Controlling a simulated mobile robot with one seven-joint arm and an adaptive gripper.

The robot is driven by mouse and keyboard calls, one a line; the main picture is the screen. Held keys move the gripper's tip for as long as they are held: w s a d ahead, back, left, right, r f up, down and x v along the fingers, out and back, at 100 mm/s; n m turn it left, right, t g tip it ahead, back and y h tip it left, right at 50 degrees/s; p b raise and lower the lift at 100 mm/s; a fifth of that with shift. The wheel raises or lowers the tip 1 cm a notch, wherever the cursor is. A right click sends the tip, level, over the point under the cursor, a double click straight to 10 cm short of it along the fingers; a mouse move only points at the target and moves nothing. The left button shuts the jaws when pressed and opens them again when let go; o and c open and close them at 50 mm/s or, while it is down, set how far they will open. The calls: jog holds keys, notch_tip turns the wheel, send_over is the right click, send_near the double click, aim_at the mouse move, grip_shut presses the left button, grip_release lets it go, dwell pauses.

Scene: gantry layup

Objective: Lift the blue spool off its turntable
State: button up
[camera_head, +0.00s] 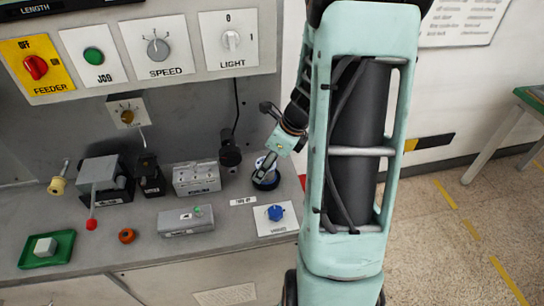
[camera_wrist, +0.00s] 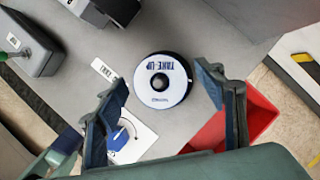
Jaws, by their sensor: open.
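A round white-topped disc printed TAKE-UP (camera_wrist: 161,94), with a dark rim and a black centre post, sits on the grey bench. I take it to be the spool on its turntable; its side shows dark blue in the head view (camera_head: 265,184), partly hidden by my gripper. My gripper (camera_wrist: 162,80) is open and empty above it, with one finger on each side of the disc in the wrist view. I cannot tell how far the fingertips are above it. In the head view my gripper (camera_head: 265,167) points down at it.
A blue knob on a white card (camera_head: 276,212) is in front of the disc. A black post (camera_head: 230,157) and grey boxes (camera_head: 197,178) stand to its left. A red bin (camera_wrist: 263,116) lies beside my right finger in the wrist view. A green tray (camera_head: 47,249) is far left.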

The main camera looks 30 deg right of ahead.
jog(key=shift+w+a+f, duration=0.1)
jog(key=shift+f, duration=0.3)
jog(key=shift+r, duration=0.15)
jog(key=c, duration=1.4)
